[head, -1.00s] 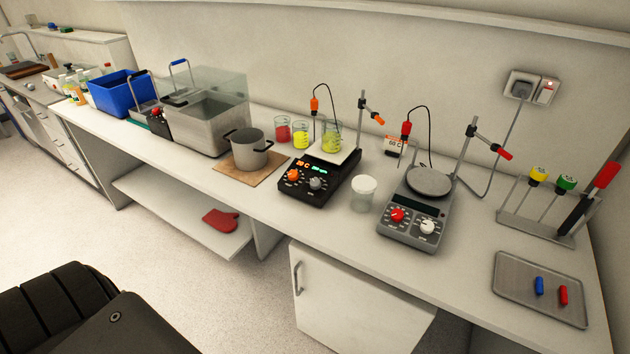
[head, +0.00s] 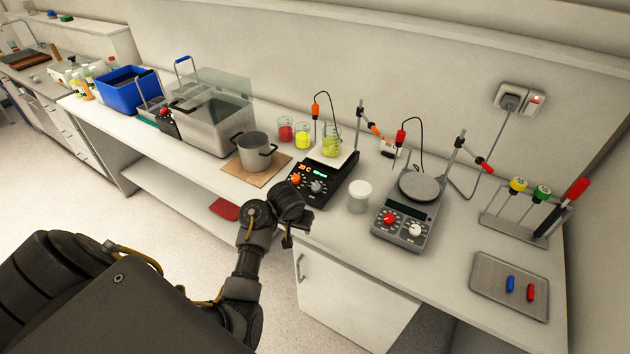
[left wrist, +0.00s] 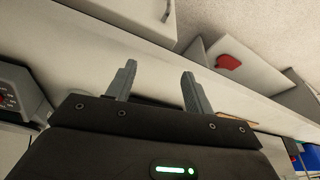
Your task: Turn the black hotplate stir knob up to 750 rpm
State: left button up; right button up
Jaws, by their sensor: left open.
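The black hotplate (head: 335,172) stands on the bench with a lit display and a beaker of yellow liquid on its plate. On its front panel are an orange knob (head: 296,179) and a grey stir knob (head: 317,187); the stir setting is too small to read. My left arm reaches up before the bench, its end just in front of and below the hotplate. In the left wrist view my left gripper (left wrist: 158,70) is open and empty, its fingers apart. My right gripper is not in view.
A grey hotplate (head: 406,210) with red and white knobs stands to the right, and a lidded jar (head: 359,196) between the two hotplates. A pot (head: 254,152) sits on a board to the left. The bench's front edge lies close to my arm.

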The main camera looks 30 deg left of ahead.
aim_at(316, 186)
pick_arm(q)
jog(key=w+a+r+n+t+p, duration=0.1)
jog(key=w+a+r+n, duration=0.15)
jog(key=w+r, duration=0.95)
jog(key=shift+h, duration=0.3)
jog(key=x, duration=0.7)
jog(key=shift+s+f, duration=0.1)
jog(key=shift+f, duration=0.35)
jog(key=shift+x, duration=0.85)
jog(key=shift+c, duration=0.4)
jog(key=c, duration=0.9)
